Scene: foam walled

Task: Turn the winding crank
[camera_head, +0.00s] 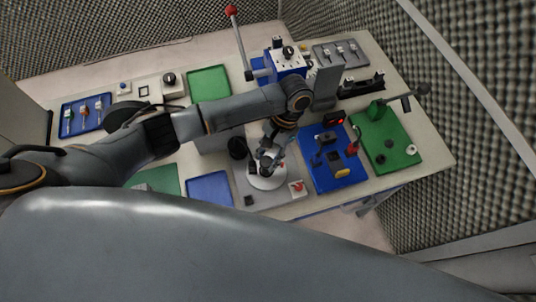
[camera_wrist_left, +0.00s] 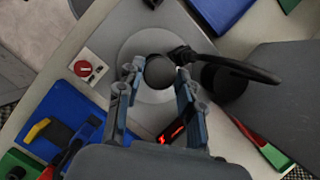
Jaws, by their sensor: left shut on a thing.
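In the head view my left gripper (camera_head: 267,163) points down over a round white disc (camera_head: 268,181) on a grey plate. In the left wrist view its two fingers (camera_wrist_left: 157,76) are shut on a round black knob (camera_wrist_left: 159,71) above the white disc (camera_wrist_left: 133,47). A dark curved bar (camera_wrist_left: 225,63) runs from beside the knob to the right. I cannot tell whether the knob is part of the winding crank. A crank-like arm (camera_head: 398,99) also stands on the green board (camera_head: 385,143) at the right, apart from my gripper. My right gripper is not in view.
A black cylinder (camera_head: 237,148) stands left of the disc. A red knob box (camera_head: 297,188) is in front right. A blue board (camera_head: 333,172) with small parts lies to the right. A tall lever with a red ball (camera_head: 232,11) rises behind. Foam walls close the back and right.

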